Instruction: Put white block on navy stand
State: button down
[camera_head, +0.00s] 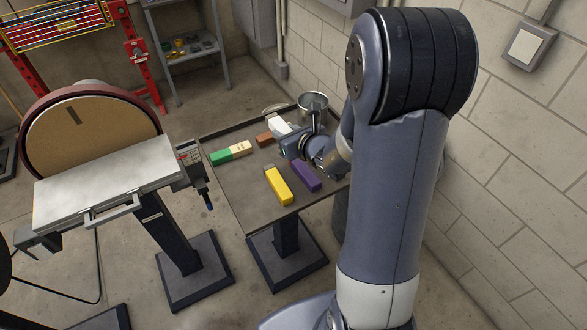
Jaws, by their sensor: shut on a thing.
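The white block (277,125) is near the back of the small dark table (238,195), at the end of my arm. My gripper (285,134) is shut on it, though the wrist and fingers partly cover the grip. I cannot tell whether the block touches the table or hangs just above it. I cannot clearly make out a navy stand; my arm and wrist cover part of the table's right side.
The table also holds a green block (222,157), a cream block (240,149), a brown block (264,139), a yellow block (279,187), a purple block (306,175) and a metal pot (313,105). A disc sander (92,140) stands left. The table's front-left is clear.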

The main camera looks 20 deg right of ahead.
aim_at(251, 199)
jog(key=k+z, duration=0.1)
jog(key=z, duration=0.4)
jog(key=k+z, duration=0.15)
jog(key=z, duration=0.35)
jog(key=j+z, duration=0.3)
jog(key=k+j+z, duration=0.15)
jog(key=j+z, duration=0.15)
jog(key=k+j+z, duration=0.15)
jog(key=j+z, duration=0.15)
jog(key=j, duration=0.15)
jog(key=k+j, duration=0.15)
jog(key=j, duration=0.15)
jog(key=k+j, duration=0.15)
jog(key=j, duration=0.2)
jog(key=k+j, duration=0.15)
jog(key=j, duration=0.15)
